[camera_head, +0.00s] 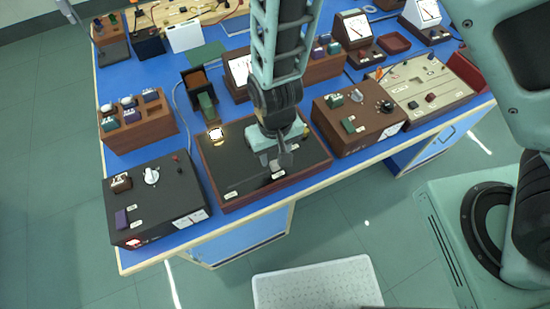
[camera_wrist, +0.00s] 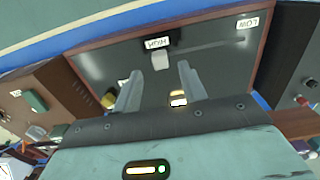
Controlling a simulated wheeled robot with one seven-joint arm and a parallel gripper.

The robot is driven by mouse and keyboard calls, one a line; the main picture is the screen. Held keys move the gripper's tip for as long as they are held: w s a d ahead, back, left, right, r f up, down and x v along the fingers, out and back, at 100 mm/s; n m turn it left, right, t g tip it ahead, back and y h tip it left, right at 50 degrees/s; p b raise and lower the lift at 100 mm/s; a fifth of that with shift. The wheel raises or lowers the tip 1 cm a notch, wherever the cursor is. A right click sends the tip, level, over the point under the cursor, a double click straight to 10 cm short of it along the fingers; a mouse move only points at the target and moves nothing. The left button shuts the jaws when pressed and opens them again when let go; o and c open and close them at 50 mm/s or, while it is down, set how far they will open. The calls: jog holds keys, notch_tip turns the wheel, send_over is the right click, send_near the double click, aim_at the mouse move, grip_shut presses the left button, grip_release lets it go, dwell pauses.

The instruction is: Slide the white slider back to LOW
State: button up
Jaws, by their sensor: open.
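The dark slider panel (camera_head: 222,170) has a brown wooden frame and sits under my gripper (camera_head: 279,163). In the wrist view the pale slider knob (camera_wrist: 160,61) stands beside the HIGH label (camera_wrist: 157,43), at one end of a slot that runs right toward the LOW label (camera_wrist: 247,22). My gripper (camera_wrist: 158,82) is open, its two fingers apart, with the knob ahead of the gap between them. I cannot tell whether either finger touches the knob. In the head view my gripper hides the knob.
A glowing lamp (camera_head: 216,135) stands at the panel's back left. A black box with a white knob (camera_head: 151,175) is on the left; a brown box with a black dial (camera_head: 385,105) is on the right. The blue bench (camera_head: 190,150) is crowded, with narrow gaps.

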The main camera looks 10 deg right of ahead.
aim_at(275, 164)
jog(key=shift+f, duration=2.05)
grip_shut()
jog(key=s+a, duration=0.1)
jog(key=a, duration=0.3)
jog(key=s+a+p, duration=0.1)
jog(key=a, duration=0.3)
jog(key=s+a+p, duration=0.1)
jog(key=a, duration=0.3)
jog(key=shift+s, duration=0.25)
grip_release()
jog(key=shift+a, duration=0.15)
jog(key=shift+r, duration=0.1)
notch_tip(275, 164, up, 17)
jog(key=b, duration=0.2)
jog(key=shift+r+b, duration=0.15)
jog(key=shift+b, duration=0.25)
